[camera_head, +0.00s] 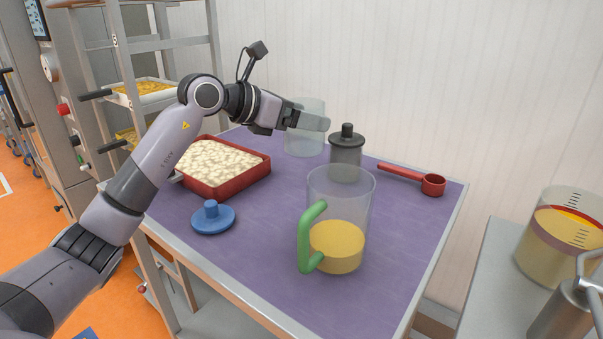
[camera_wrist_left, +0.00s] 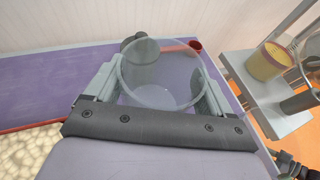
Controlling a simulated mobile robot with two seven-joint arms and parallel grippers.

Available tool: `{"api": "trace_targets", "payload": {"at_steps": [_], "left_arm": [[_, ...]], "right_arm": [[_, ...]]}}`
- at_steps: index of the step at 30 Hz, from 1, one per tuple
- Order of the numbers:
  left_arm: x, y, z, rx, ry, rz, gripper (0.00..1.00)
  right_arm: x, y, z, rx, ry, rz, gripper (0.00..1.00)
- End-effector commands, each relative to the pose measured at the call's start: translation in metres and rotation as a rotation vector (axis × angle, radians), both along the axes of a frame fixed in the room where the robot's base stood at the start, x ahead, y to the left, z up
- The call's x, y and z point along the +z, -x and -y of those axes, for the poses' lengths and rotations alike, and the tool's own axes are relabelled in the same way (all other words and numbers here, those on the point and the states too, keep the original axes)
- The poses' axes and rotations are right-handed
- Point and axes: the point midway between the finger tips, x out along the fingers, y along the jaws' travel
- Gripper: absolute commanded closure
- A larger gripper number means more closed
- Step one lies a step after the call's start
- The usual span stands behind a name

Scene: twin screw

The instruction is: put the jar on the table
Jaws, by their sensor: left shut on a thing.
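The clear, empty jar (camera_head: 304,135) is at the far side of the purple table (camera_head: 270,243). My left gripper (camera_head: 311,122) is shut on it near its rim. In the left wrist view the jar's round open mouth (camera_wrist_left: 160,70) lies between the two fingers (camera_wrist_left: 158,92). The jar looks upright. I cannot tell whether its base touches the table or is slightly above it. My right gripper is not in view.
A dark lidded canister (camera_head: 346,155) stands right of the jar. A red scoop (camera_head: 432,185), a green-handled pitcher (camera_head: 341,210) with yellow contents, a blue lid (camera_head: 213,217) and a red tray (camera_head: 262,170) of pale pieces occupy the table. Its front middle is clear.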

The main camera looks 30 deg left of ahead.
Motion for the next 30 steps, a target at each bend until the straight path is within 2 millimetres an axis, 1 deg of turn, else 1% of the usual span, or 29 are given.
{"api": "trace_targets", "payload": {"at_steps": [1, 3, 6, 9, 16, 21, 23, 30], "left_arm": [[-0.016, 0.000, 0.001, -0.001, 0.001, -0.004, 0.54], [-0.032, 0.000, 0.000, -0.001, 0.002, -0.003, 0.54], [-0.053, 0.000, 0.001, -0.002, 0.003, -0.003, 0.54], [-0.066, 0.000, 0.000, -0.001, 0.002, 0.001, 0.54], [-0.081, 0.000, 0.000, 0.000, 0.000, 0.002, 0.54], [-0.108, 0.000, 0.001, -0.001, 0.003, 0.000, 0.54], [-0.114, 0.000, 0.000, -0.001, 0.002, 0.000, 0.54], [-0.115, 0.000, 0.000, -0.001, 0.000, 0.004, 0.54]], "right_arm": [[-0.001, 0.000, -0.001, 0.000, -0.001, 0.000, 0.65], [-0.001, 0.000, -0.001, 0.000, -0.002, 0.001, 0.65], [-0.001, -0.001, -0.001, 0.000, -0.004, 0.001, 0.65], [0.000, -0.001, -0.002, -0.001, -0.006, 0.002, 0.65], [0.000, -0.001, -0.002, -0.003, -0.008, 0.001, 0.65], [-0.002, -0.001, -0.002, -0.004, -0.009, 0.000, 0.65], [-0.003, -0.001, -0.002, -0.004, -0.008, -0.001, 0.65], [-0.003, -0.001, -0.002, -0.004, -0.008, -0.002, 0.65]]}}
